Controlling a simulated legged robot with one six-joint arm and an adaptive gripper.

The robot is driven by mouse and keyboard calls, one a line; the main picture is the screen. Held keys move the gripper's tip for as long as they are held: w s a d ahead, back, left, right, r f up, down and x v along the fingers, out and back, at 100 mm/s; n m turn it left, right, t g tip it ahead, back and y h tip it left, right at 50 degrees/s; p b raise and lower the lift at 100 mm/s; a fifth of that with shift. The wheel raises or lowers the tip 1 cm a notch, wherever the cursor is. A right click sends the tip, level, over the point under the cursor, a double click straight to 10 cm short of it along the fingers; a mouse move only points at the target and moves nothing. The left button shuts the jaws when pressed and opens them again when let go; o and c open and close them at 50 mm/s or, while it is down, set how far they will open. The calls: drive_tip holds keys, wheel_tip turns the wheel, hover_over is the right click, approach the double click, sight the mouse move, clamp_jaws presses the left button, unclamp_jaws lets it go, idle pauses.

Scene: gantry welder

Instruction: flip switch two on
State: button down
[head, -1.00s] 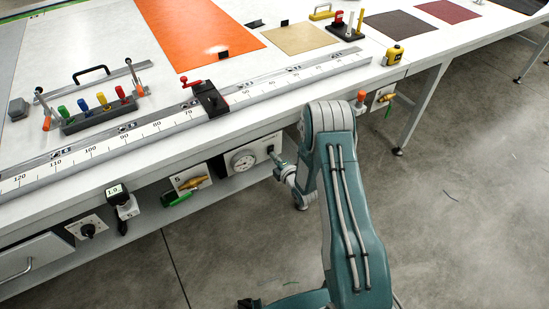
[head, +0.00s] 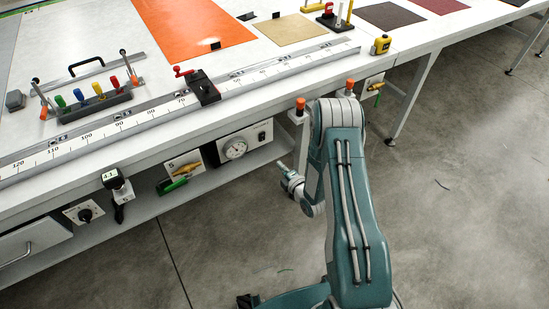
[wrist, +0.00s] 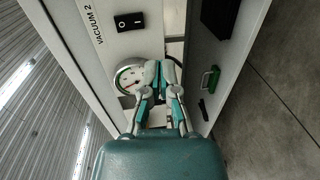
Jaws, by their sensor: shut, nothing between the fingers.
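A black rocker switch (wrist: 130,21) sits on a white panel marked "VACUUM 2" in the wrist view, near the top. Which way it is tipped I cannot tell. In the head view a small dark switch (head: 262,137) shows to the right of a round gauge (head: 235,149) on a white box under the table edge; it appears to be the same one. My gripper (wrist: 158,66) is shut and empty, its fingers partly covering the gauge in the wrist view and apart from the switch. In the head view my gripper (head: 283,168) is right of and below the box.
The long table (head: 150,158) with a ruler rail (head: 120,128) runs above the box. Orange-topped posts (head: 300,104) stand by the table edge near my arm.

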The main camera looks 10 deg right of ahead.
drive_tip(key=s, duration=0.1)
drive_tip(key=s+d, duration=0.1)
drive_tip(key=s, duration=0.1)
drive_tip(key=shift+f, duration=0.2)
drive_tip(key=shift+w+r, duration=0.1)
drive_tip(key=shift+w, duration=0.05)
